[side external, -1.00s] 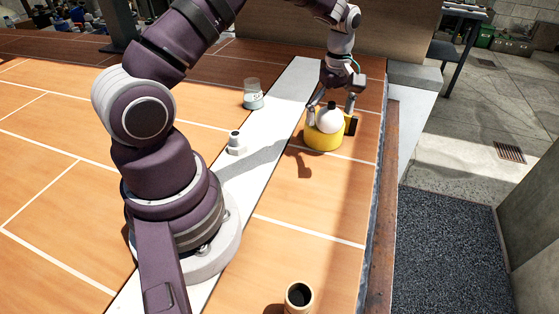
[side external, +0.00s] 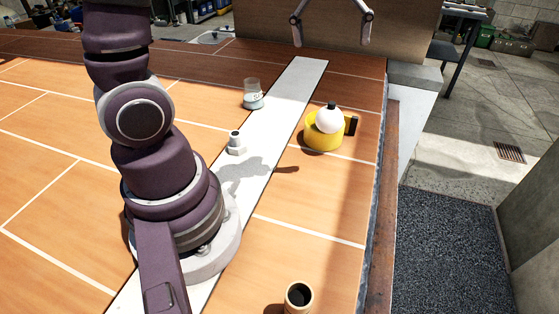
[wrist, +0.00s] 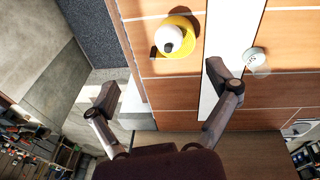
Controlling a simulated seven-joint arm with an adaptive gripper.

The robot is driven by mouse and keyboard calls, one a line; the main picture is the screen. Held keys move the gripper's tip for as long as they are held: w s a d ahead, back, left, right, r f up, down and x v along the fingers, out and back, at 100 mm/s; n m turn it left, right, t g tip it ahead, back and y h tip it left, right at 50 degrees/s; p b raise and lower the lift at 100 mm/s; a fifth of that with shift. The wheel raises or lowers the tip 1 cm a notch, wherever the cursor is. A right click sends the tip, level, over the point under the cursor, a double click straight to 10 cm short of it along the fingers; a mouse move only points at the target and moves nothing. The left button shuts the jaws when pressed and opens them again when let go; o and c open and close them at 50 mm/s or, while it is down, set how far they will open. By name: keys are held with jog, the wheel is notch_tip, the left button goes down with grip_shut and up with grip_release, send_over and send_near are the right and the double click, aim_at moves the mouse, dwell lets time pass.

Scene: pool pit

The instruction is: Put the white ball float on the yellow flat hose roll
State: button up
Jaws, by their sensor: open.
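The white ball float (side external: 329,119), with a black cap on top, rests on the yellow flat hose roll (side external: 323,141) near the right side of the surface. In the wrist view the white ball float (wrist: 169,39) also sits on the yellow hose roll (wrist: 189,46), which shows around it. A black piece sticks out at the roll's side. My gripper (side external: 332,38) is open and empty, high above and behind the roll, well apart from it. In the wrist view both fingers of my gripper (wrist: 158,97) are spread with nothing between them.
A clear container (side external: 253,96) and a small white-and-grey fitting (side external: 236,143) stand along the white strip (side external: 270,150). A dark-topped cylinder (side external: 298,297) stands at the front. The surface's right edge (side external: 380,200) lies close to the roll.

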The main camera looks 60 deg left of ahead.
jog(key=s+d+f+m+t, duration=0.3)
jog(key=s+d+m, duration=0.1)
jog(key=s+m, duration=0.6)
jog(key=shift+d+m+h, duration=0.3)
jog(key=shift+d, duration=0.05)
